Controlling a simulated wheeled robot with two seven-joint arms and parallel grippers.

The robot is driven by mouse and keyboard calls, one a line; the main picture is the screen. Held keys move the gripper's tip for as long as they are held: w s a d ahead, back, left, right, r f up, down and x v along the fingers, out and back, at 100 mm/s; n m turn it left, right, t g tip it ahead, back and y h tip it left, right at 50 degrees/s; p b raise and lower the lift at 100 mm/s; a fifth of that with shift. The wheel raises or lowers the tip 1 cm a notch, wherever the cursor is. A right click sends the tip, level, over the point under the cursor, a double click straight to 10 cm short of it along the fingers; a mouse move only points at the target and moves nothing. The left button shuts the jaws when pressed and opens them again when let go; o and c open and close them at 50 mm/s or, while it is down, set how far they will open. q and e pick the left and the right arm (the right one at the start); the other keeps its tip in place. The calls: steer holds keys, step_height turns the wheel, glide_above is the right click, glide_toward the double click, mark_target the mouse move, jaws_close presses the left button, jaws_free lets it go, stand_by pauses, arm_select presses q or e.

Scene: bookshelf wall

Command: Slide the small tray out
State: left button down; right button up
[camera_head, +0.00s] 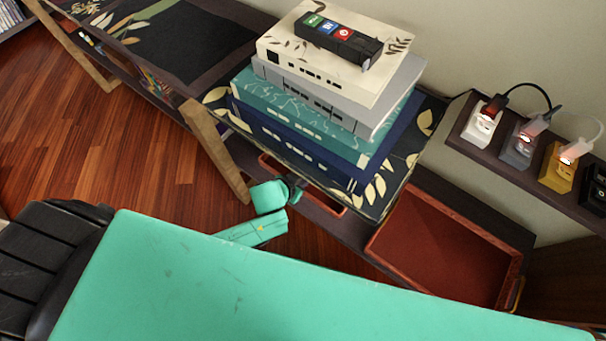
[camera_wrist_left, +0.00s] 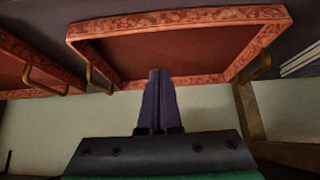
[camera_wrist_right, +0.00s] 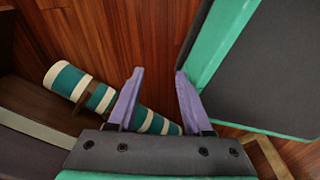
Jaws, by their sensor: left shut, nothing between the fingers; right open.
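The small tray (camera_head: 332,206) is red-brown and sits low under the shelf with the book stack. In the head view only part of its edge shows; the books, shelf and my left gripper (camera_head: 295,187) hide the rest. In the left wrist view a red tray (camera_wrist_left: 180,17) with a carved rim and brass handles lies ahead, apparently the same one. My left gripper (camera_wrist_left: 160,73) is shut and empty, its tips overlapping the tray's rim in the picture; contact cannot be told. My right gripper (camera_wrist_right: 159,74) is open and empty.
A larger red tray (camera_head: 450,245) lies to the right on the low shelf; a second tray (camera_wrist_left: 40,75) shows at left in the left wrist view. A book stack (camera_head: 330,90) stands above. A teal-and-white striped object (camera_wrist_right: 100,97) lies beyond my right gripper.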

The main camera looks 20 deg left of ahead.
arm_select(q)
steer(key=b+x, duration=0.2)
steer(key=x, duration=0.2)
steer(key=shift+d+f, duration=0.1)
steer(key=shift+f, duration=0.3)
steer(key=b+x, duration=0.2)
steer(key=x, duration=0.2)
steer(key=shift+f, duration=0.2)
steer(key=s, duration=0.1)
steer(key=s+a+p, duration=0.1)
steer(key=s, duration=0.1)
steer(key=shift+s+a+r, duration=0.15)
arm_select(e)
steer(key=s+f, duration=0.2)
steer(key=f, duration=0.1)
steer(key=shift+f, duration=0.15)
